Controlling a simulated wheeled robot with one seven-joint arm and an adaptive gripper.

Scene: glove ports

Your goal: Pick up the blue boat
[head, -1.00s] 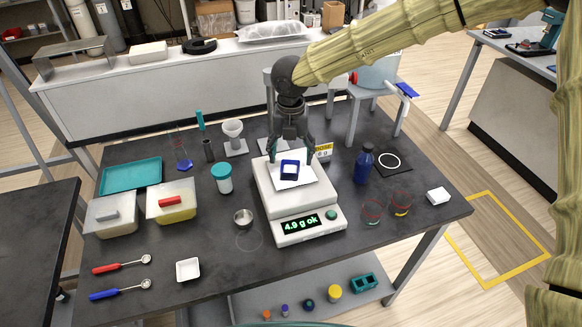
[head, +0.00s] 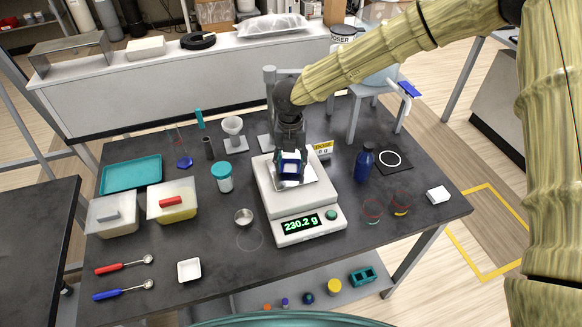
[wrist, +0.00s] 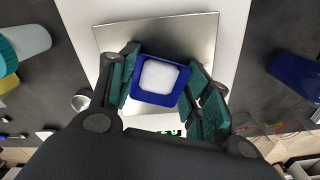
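The blue boat (head: 290,166) is a small square weighing boat with a blue rim and a white inside. It sits over the metal pan (head: 309,181) of the white scale (head: 268,202). In the wrist view the blue boat (wrist: 158,80) lies between the teal pads of my gripper (wrist: 160,88), which press on its left and right sides. In the head view my gripper (head: 291,158) points down over the pan and partly hides the boat. The scale display reads 230.2 g. Whether the boat touches the pan is hard to tell.
A teal-lidded jar (head: 222,177) stands left of the scale and a blue bottle (head: 364,163) stands right of it. A white funnel stand (head: 234,134) is behind. A small metal cup (head: 243,217) is at the scale's front left.

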